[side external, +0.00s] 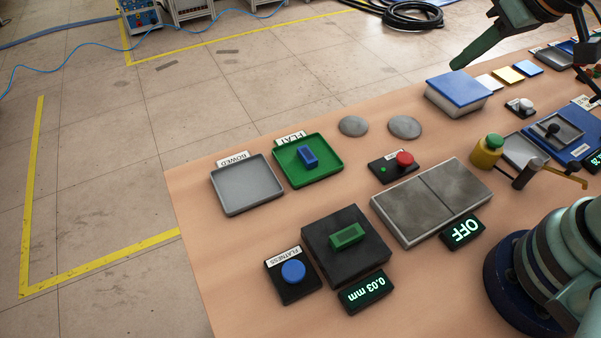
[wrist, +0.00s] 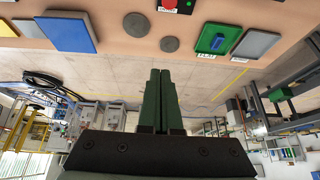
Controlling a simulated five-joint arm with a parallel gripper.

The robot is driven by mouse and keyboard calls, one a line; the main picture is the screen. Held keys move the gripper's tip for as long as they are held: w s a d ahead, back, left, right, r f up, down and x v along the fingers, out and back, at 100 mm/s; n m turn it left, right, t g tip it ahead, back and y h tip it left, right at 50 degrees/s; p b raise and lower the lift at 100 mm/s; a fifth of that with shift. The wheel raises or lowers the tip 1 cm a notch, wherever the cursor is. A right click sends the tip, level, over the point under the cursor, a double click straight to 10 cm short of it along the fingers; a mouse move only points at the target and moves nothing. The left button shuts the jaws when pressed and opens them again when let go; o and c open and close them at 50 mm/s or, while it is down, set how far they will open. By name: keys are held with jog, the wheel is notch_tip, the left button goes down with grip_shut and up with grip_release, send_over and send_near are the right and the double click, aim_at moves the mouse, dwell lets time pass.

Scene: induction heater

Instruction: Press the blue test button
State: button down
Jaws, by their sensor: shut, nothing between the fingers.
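The blue test button (side external: 293,271) sits on a small black box labelled FLATNESS at the near left of the bench in the side view. Beside it, a green block (side external: 346,236) lies on a dark square plate (side external: 318,242), and the display (side external: 365,293) reads 0.03 mm. My gripper (side external: 456,66) is at the top right of the side view, above the far edge of the bench and far from the button. In the wrist view its two green fingers (wrist: 161,80) are together with nothing between them. The blue button is not in the wrist view.
A green FLAT tray (side external: 325,171) holds a blue block (side external: 308,157); a grey BOWED tray (side external: 246,187) is empty. A red button (side external: 404,159), a grey double plate (side external: 432,201), an OFF display (side external: 462,231) and a blue-topped box (side external: 459,92) stand on the bench.

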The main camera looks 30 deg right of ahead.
jog(key=w+a+f+n+y, duration=0.1)
jog(key=w+a+f+y, duration=0.15)
jog(key=a, duration=0.65)
jog(key=n+g+y, duration=0.2)
jog(key=n+y, duration=0.1)
jog(key=y, duration=0.1)
send_over(298, 273)
notch_tip(298, 273, down, 8)
jog(key=shift+f, duration=0.25)
jog(key=shift+d+f+h, duration=0.1)
jog(key=shift+h, duration=0.15)
notch_tip(298, 273, down, 6)
jog(key=shift+f, duration=0.25)
jog(key=shift+w+f, duration=0.1)
jog(key=shift+f, duration=0.95)
jog(key=shift+f, duration=0.1)
jog(key=shift+f, duration=0.35)
